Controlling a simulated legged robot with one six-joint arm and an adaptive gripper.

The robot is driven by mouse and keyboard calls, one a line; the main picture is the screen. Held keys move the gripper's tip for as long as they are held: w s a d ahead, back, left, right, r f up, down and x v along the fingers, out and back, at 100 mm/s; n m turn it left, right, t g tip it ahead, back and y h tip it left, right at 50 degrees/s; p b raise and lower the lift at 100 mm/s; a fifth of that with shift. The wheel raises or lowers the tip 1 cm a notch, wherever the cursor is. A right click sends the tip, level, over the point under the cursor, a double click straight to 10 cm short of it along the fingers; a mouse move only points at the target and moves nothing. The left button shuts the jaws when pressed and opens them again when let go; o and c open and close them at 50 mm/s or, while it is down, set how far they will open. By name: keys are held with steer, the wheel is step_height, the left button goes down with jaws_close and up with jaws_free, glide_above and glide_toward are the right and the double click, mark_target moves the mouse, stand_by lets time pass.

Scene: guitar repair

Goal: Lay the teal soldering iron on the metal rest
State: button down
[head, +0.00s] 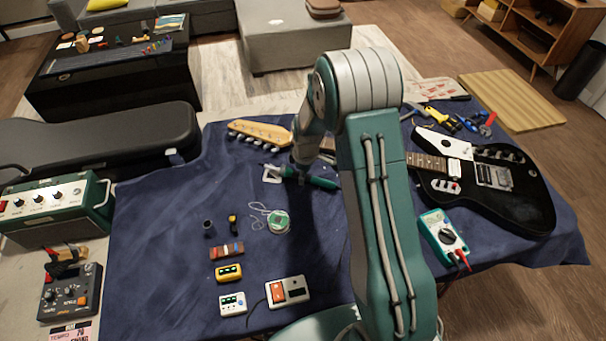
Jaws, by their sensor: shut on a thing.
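The teal soldering iron (322,183) is at the middle of the blue cloth, its teal handle pointing right and slightly toward me. My gripper (299,169) points down over its left part and is shut on it; my fingers hide some of the handle. A small pale metal piece, which looks like the metal rest (271,175), is just left of the gripper, by the iron's left end. I cannot tell whether the iron touches it or hangs just above it.
The guitar headstock (262,133) lies behind the gripper, and my arm hides part of the neck. The black guitar body (510,200) is at the right. A solder coil (278,221), a multimeter (443,237) and small pedals (229,272) lie nearer. The cloth left of the coil is mostly clear.

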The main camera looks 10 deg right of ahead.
steer(key=shift+c, duration=2)
jaws_free()
step_height(320, 180, up, 12)
steer(key=shift+s+d, duration=0.15)
steer(key=shift+d, duration=0.15)
